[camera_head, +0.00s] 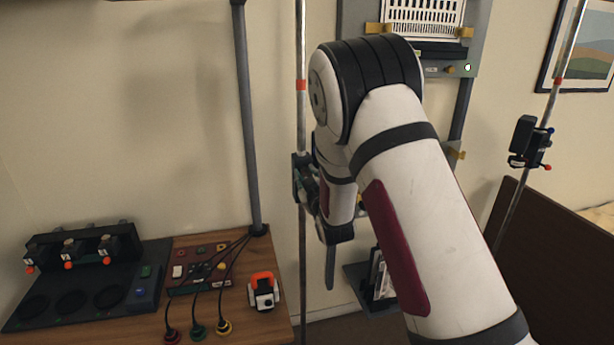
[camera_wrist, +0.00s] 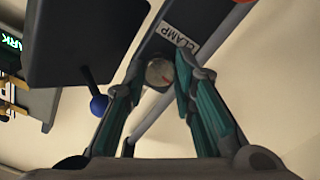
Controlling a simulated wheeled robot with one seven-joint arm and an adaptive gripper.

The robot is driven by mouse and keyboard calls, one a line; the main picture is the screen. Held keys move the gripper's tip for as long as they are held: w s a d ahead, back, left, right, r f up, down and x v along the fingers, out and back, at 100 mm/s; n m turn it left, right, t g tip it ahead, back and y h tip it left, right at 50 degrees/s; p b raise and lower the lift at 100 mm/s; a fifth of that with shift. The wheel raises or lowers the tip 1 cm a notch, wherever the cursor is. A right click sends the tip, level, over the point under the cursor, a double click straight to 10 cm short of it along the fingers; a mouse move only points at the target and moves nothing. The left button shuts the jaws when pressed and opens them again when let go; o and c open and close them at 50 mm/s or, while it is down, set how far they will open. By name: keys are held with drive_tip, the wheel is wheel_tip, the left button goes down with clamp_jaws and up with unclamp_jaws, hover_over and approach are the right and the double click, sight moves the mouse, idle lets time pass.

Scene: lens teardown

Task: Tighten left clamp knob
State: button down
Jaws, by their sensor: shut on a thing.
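The left clamp (camera_head: 299,170) is a dark block on a silver pole (camera_head: 301,120), beside my arm's end. In the wrist view its dark arm bears a white "CLAMP" label (camera_wrist: 180,33). In the head view my arm hides most of the gripper and the knob.
A dark box (camera_wrist: 85,40) and a blue ball-ended lever (camera_wrist: 98,105) sit close to the left finger. A second clamp (camera_head: 528,140) is on the right pole. A wooden table (camera_head: 255,325) with a control panel (camera_head: 200,265) and an orange-and-white device (camera_head: 263,292) lies lower left.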

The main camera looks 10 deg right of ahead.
drive_tip(key=m, duration=0.3)
drive_tip(key=shift+d+m, duration=0.1)
drive_tip(key=shift+m, duration=0.2)
drive_tip(key=m, duration=0.4)
drive_tip(key=shift+m+b, duration=0.3)
drive_tip(key=m, duration=0.3)
drive_tip(key=shift+m, duration=2.1)
drive_tip(key=c, duration=1.3)
unclamp_jaws()
drive_tip(key=shift+s, duration=0.1)
